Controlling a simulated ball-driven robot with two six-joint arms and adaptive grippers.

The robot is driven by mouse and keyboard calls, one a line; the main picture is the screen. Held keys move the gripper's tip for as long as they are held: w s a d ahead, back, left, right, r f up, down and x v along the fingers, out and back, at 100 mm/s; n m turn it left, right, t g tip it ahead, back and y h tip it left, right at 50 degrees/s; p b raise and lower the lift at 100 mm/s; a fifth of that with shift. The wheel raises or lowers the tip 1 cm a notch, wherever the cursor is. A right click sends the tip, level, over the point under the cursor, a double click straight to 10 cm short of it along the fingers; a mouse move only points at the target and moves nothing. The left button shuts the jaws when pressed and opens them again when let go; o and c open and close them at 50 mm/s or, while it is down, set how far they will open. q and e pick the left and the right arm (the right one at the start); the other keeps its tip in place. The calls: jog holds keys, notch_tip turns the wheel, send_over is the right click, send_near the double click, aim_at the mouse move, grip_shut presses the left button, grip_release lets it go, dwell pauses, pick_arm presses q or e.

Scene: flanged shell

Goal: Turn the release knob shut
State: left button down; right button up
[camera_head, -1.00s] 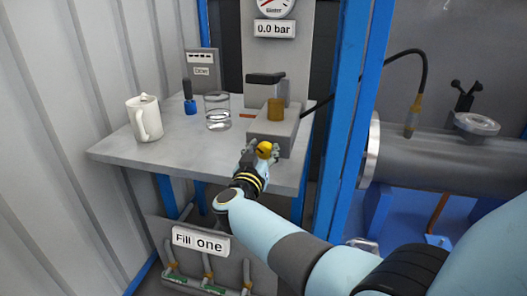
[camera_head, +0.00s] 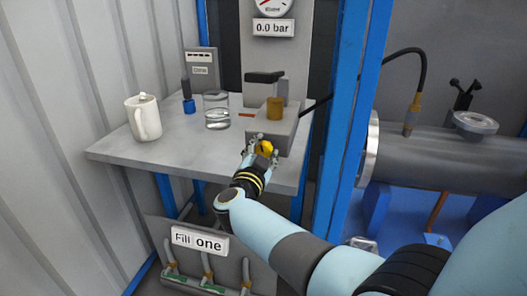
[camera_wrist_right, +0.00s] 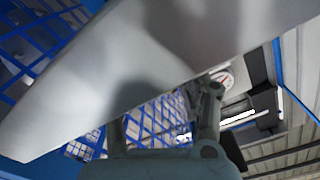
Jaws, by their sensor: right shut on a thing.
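The release knob (camera_head: 264,148) is yellow and sits on the front of a grey pump block (camera_head: 273,130) on the bench. My right gripper (camera_head: 257,148) is at the knob, its fingers around it, shut on it. In the right wrist view the gripper's fingers (camera_wrist_right: 170,110) show at the bottom, close under a large blurred grey surface; the knob cannot be made out there. A gauge (camera_head: 273,6) above the block stands over a label reading 0.0 bar. My left gripper is not in view.
A blue post (camera_head: 345,120) stands right of the block, with a grey pipe (camera_head: 430,155) beyond. A "Fill one" sign (camera_head: 199,241) is below.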

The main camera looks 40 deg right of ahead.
jog(key=shift+s+f+m, duration=0.1)
jog(key=shift+m, duration=1.1)
jog(key=o, duration=1.2)
jog(key=shift+c, duration=0.2)
